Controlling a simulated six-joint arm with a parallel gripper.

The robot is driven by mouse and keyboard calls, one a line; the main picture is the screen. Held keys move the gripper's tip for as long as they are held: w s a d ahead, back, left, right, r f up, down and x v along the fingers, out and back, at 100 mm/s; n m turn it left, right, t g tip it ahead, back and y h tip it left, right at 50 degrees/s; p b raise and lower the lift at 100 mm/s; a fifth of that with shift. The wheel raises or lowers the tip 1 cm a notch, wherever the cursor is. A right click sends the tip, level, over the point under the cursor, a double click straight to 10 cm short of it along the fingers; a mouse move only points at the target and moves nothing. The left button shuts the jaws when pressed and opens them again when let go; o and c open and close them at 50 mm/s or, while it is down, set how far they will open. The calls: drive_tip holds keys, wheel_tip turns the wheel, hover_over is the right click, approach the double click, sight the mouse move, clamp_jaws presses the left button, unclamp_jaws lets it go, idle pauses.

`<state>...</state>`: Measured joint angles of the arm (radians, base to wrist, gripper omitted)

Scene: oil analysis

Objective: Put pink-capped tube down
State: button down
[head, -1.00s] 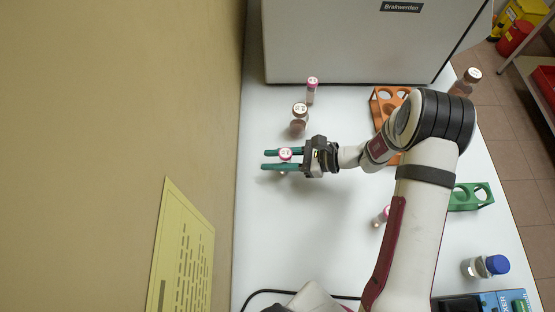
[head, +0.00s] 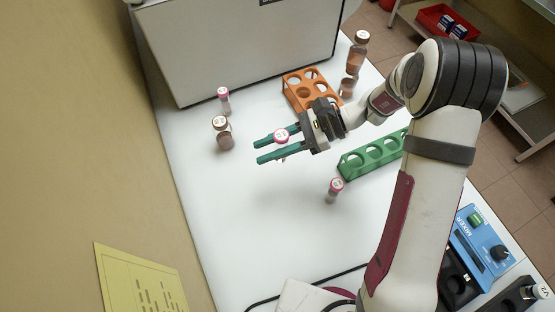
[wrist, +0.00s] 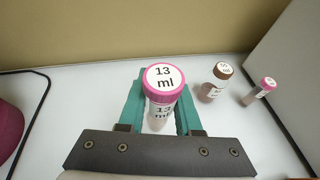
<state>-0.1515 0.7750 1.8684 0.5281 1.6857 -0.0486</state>
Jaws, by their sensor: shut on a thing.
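My gripper (head: 257,151) is shut on a pink-capped tube (head: 282,137), with one green finger on each side of it. The tube is upright in the wrist view (wrist: 164,83), where its cap and body read "13 ml". Its lower end is mostly hidden by the fingers; it appears held above the white table (head: 240,240). Two other pink-capped tubes stand on the table, one at the back (head: 224,100) and one in front of the green rack (head: 334,190).
A brown-capped bottle (head: 222,134) stands left of my gripper. An orange rack (head: 300,92) is behind it and a green rack (head: 365,160) is to its right. A large white box (head: 240,45) closes off the back. The table's front left is clear.

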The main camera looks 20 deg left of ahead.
drive_tip(key=w+d+m+t+y, duration=0.2)
drive_tip(key=w+d+m+t, duration=0.3)
drive_tip(key=d, duration=0.8)
drive_tip(key=shift+n, duration=0.4)
drive_tip(key=a+f, duration=0.2)
drive_tip(key=a, duration=0.1)
drive_tip(key=a+f, duration=0.2)
drive_tip(key=a, duration=0.2)
drive_tip(key=a+f, duration=0.2)
drive_tip(key=a, duration=0.2)
drive_tip(key=shift+w+f, duration=0.3)
drive_tip(key=shift+f, duration=0.1)
wheel_tip(320, 180, down, 3)
drive_tip(key=shift+f, duration=0.5)
drive_tip(key=c, duration=0.6)
unclamp_jaws()
drive_tip(key=shift+f, duration=0.1)
